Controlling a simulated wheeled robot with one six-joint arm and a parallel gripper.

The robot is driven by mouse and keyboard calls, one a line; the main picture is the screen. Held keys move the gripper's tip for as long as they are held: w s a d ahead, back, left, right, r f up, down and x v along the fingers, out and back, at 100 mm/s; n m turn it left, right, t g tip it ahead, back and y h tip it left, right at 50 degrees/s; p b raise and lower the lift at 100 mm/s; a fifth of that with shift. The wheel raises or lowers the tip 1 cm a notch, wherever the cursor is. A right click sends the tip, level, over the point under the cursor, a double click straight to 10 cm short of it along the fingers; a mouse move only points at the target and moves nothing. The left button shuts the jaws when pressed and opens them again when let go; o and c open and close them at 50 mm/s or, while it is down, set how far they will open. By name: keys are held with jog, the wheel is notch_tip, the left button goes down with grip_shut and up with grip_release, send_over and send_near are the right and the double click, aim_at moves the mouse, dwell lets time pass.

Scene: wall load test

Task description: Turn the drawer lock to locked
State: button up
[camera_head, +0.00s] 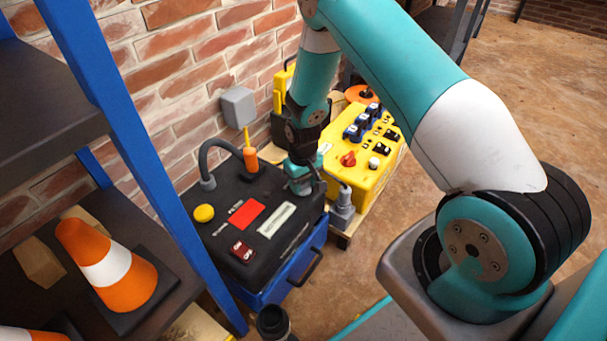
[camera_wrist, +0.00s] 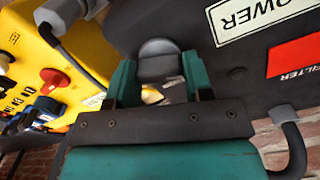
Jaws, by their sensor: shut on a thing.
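My gripper (camera_head: 302,185) reaches down to the right rear part of the top of a black and blue unit (camera_head: 222,247). In the wrist view my gripper's teal fingers (camera_wrist: 158,78) stand on either side of a round grey knob (camera_wrist: 158,60), which appears to be the lock, and are shut on it. The fingers hide the knob's sides. In the head view my gripper hides the knob. Its lock marking is not readable. A blue front with a dark handle (camera_head: 306,268) shows on the unit's near right side.
A yellow control box (camera_head: 367,180) with knobs stands close behind the unit. A grey plug (camera_head: 343,205) and cable lie between them. A blue-framed shelf (camera_head: 125,135) with an orange cone (camera_head: 105,265) is at left. A brick wall is behind; open floor lies right.

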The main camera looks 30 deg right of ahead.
aim_at(303, 183)
jog(key=shift+r+n+p, duration=0.1)
jog(key=shift+n+p, duration=1.05)
jog(key=shift+n, duration=0.85)
jog(key=shift+w, duration=0.1)
jog(key=o, duration=0.9)
notch_tip(303, 183, up, 17)
jog(key=p, duration=0.5)
jog(key=shift+r+p, duration=0.15)
jog(key=shift+p, duration=0.2)
